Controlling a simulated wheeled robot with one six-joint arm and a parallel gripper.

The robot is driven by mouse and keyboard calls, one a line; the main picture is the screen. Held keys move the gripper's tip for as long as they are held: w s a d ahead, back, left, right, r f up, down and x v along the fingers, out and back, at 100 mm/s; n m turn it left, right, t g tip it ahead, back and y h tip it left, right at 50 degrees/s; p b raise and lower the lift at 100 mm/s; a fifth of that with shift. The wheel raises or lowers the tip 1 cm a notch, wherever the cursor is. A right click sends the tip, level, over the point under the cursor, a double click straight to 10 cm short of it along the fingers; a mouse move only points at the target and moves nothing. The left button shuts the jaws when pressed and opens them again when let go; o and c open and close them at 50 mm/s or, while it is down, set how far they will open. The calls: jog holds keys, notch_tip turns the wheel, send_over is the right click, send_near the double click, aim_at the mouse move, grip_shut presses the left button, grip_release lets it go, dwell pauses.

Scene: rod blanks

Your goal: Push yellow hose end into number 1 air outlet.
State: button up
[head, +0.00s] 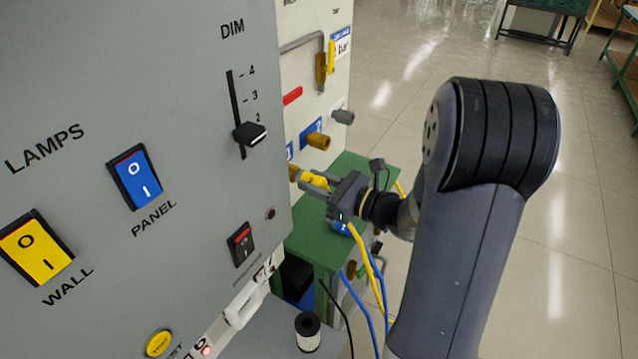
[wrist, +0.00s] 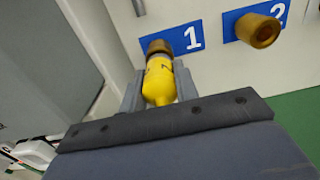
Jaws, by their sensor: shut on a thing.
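My gripper (head: 322,182) is shut on the yellow hose end (wrist: 159,82), which shows between the two fingers in the wrist view and partly in the head view (head: 315,180). The number 1 air outlet (wrist: 159,47) is a brass fitting beside a blue label with a white 1 (wrist: 185,38). The front of the hose end meets or nearly meets this outlet, in line with it; I cannot tell how deep it sits. In the head view the outlet (head: 293,172) is mostly hidden by the grey panel's edge and my gripper.
The number 2 outlet (wrist: 257,30), also brass, is to the right. A grey cabinet with switches (head: 135,180) stands close on the left. A green bench (head: 310,245) is below, with yellow (head: 362,245) and blue hoses (head: 378,285) hanging. Open floor lies to the right.

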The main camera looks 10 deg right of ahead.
jog(key=shift+w+a, duration=0.3)
jog(key=o, duration=1.1)
jog(key=shift+o, duration=0.2)
jog(key=v, duration=1)
jog(key=shift+s+d, duration=0.25)
jog(key=x, duration=1)
jog(key=shift+w+a, duration=0.25)
jog(key=shift+s+d, duration=0.1)
jog(key=shift+d, duration=0.05)
